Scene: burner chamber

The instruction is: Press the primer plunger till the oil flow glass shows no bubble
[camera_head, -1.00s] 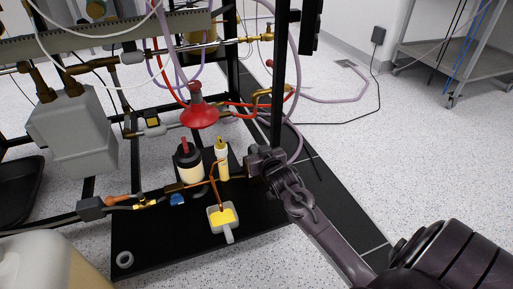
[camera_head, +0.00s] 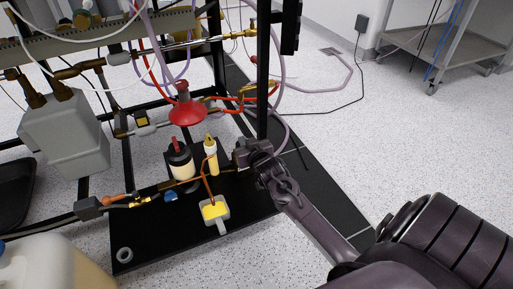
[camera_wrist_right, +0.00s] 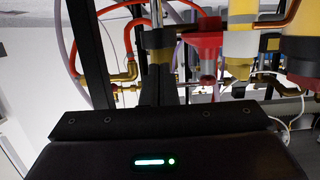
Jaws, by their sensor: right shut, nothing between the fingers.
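A small pump with a red plunger knob (camera_head: 175,144), a black collar and a cream body (camera_head: 181,168) stands upright on the black base plate (camera_head: 240,215). Right beside it is an upright yellow glass (camera_head: 211,158), which looks like the oil flow glass; bubbles in it are too small to tell. A copper tube runs down to a cup of yellow liquid (camera_head: 214,212). My right gripper (camera_head: 243,155) is shut and empty, just right of the yellow glass, with a gap to the plunger. My left gripper is not in view.
A red funnel-shaped part (camera_head: 187,113) hangs above the pump. A black upright post (camera_head: 263,75) stands close to my right gripper. A grey tank (camera_head: 65,135) is at left and a large jug (camera_head: 45,268) at lower left.

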